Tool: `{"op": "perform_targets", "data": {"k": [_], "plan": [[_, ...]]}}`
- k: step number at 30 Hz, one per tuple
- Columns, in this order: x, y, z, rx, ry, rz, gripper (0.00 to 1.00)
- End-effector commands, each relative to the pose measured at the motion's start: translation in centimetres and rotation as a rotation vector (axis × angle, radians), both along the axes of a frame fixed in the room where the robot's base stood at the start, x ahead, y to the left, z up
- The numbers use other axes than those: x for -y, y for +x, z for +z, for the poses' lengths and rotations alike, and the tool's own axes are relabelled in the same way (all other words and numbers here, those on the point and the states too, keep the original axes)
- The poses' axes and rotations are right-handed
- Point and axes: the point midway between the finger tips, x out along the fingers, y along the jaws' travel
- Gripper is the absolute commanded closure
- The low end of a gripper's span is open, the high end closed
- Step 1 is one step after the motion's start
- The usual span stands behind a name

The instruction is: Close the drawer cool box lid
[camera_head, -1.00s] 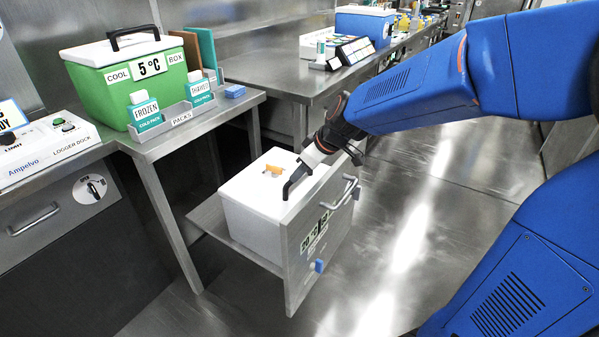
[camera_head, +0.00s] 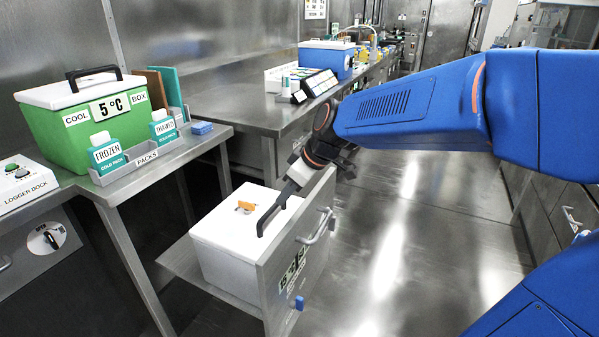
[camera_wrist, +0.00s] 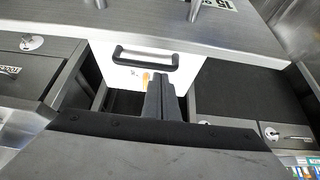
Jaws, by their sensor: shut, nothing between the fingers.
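The drawer cool box (camera_head: 222,262) is a white box in the pulled-out metal drawer. Its white lid (camera_head: 222,222) lies over the box top and looks flat; a small gap cannot be ruled out. The lid carries a black handle (camera_head: 270,213) and an orange piece (camera_head: 245,207). My gripper (camera_head: 292,186) is at the handle's far end, over the lid beside the drawer front; contact is unclear. In the wrist view my gripper's dark fingers (camera_wrist: 163,98) are together and empty, close to the lid (camera_wrist: 128,78), with the handle (camera_wrist: 146,58) beyond them.
The drawer front (camera_head: 300,255) with its bar handle stands right of the box. A green cool box (camera_head: 75,125) and cold packs (camera_head: 106,152) stand on the left bench. A blue box (camera_head: 326,58) is on the back bench. The floor at right is clear.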

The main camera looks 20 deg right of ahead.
Motion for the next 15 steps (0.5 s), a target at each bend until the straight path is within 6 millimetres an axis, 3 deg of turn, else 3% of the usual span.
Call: {"op": "perform_targets", "data": {"k": [9,15], "plan": [[2.0,-2.0,5.6,0.018,0.003,-0.004,1.00],[2.8,-2.8,7.7,0.021,0.004,-0.003,1.00]]}}
